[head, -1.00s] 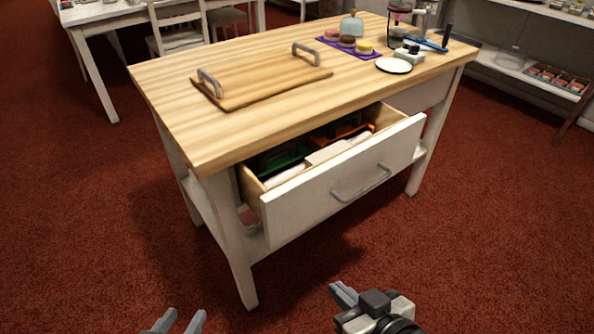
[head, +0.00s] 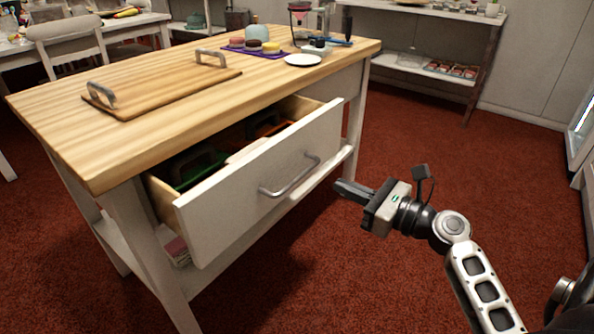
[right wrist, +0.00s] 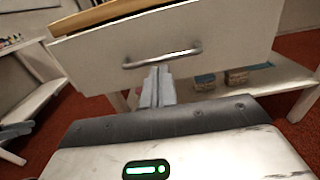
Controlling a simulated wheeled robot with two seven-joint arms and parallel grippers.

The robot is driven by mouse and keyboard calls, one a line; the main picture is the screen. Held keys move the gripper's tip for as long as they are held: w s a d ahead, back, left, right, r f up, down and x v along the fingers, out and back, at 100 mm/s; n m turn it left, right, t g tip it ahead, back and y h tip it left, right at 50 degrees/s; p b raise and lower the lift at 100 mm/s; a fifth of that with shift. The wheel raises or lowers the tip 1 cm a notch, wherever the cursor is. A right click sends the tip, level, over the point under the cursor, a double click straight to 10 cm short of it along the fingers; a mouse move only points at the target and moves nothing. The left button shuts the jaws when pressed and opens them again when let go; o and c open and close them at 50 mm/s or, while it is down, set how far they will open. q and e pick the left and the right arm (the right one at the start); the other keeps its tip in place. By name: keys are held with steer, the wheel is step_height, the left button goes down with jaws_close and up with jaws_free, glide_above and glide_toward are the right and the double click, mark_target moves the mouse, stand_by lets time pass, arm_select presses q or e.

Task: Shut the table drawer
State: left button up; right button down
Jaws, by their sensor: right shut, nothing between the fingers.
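The table drawer (head: 236,192) is white-fronted and stands pulled out of the wooden-topped table (head: 200,110). Its metal bar handle (head: 290,178) is on the front, and dark green and orange items show inside. My right gripper (head: 340,188) is shut and empty, in front of the drawer and to the right of the handle in the head view. In the right wrist view the shut fingers (right wrist: 157,85) point at the drawer front (right wrist: 190,35), just below the handle (right wrist: 162,57). Contact with the drawer cannot be made out. My left gripper is out of view.
A wooden board with two handles (head: 160,90) lies on the tabletop. A purple mat with small cakes (head: 258,50), a white plate (head: 303,59) and tools stand at the back. A lower shelf (right wrist: 285,76) lies under the drawer. Red carpet is clear on the right.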

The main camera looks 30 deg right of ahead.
mark_target(285, 162)
steer(key=b+x, duration=0.1)
steer(key=x, duration=1)
steer(key=shift+a+b, duration=0.1)
steer(key=shift+b, duration=0.2)
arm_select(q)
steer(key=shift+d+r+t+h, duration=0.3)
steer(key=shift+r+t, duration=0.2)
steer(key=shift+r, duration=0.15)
arm_select(e)
steer(key=shift+w+a, duration=0.2)
steer(key=shift+w, duration=0.35)
